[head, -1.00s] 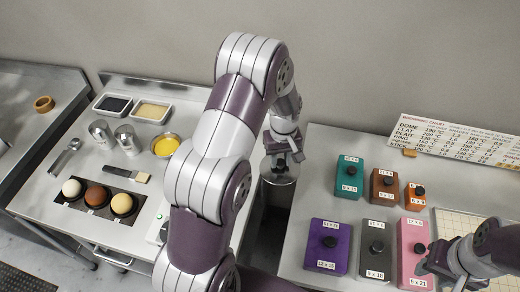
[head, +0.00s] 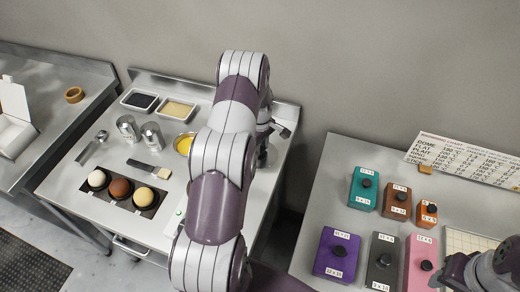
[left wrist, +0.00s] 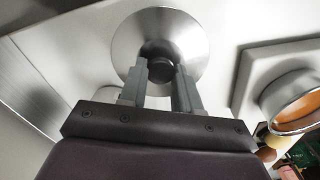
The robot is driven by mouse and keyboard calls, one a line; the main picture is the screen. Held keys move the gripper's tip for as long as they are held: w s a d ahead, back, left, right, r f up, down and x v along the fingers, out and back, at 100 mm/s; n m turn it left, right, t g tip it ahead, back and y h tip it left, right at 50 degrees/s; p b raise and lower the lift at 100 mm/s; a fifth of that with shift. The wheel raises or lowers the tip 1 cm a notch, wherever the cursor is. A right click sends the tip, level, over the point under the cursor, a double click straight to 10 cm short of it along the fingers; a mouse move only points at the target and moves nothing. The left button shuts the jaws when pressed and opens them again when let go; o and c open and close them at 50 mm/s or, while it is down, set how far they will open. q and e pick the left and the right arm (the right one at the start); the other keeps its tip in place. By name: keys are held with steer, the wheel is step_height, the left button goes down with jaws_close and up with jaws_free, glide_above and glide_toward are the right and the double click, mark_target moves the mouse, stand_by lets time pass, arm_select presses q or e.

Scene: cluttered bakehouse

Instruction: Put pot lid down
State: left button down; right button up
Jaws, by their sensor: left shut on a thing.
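The pot lid (left wrist: 190,32) is a round, shiny steel disc with a dark knob (left wrist: 159,73) at its centre. My left gripper (left wrist: 160,68) is shut on the knob. In the head view my left arm reaches over the right part of the left steel table (head: 70,190), and the lid (head: 263,158) shows only partly behind the arm. I cannot tell whether the lid touches the tabletop. My right gripper (head: 454,270) is at the bottom right, beside the pink box; its fingers are too unclear to read.
A bowl of yellow liquid (head: 184,145) stands left of my left arm. Steel shakers (head: 150,136), a brush (head: 148,168) and a tray of round buns (head: 120,188) lie farther left. Labelled boxes (head: 336,254) stand on the right table, across a gap.

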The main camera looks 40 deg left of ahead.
mark_target(261, 154)
arm_select(q)
steer(key=f, duration=0.1)
steer(key=f+p, duration=0.1)
steer(key=f, duration=0.1)
steer(key=shift+d, duration=0.2)
steer(key=shift+a+f, duration=0.1)
steer(key=shift+f, duration=0.3)
steer(key=shift+f, duration=0.1)
steer(key=shift+f, duration=0.1)
steer(key=c, duration=0.8)
jaws_free()
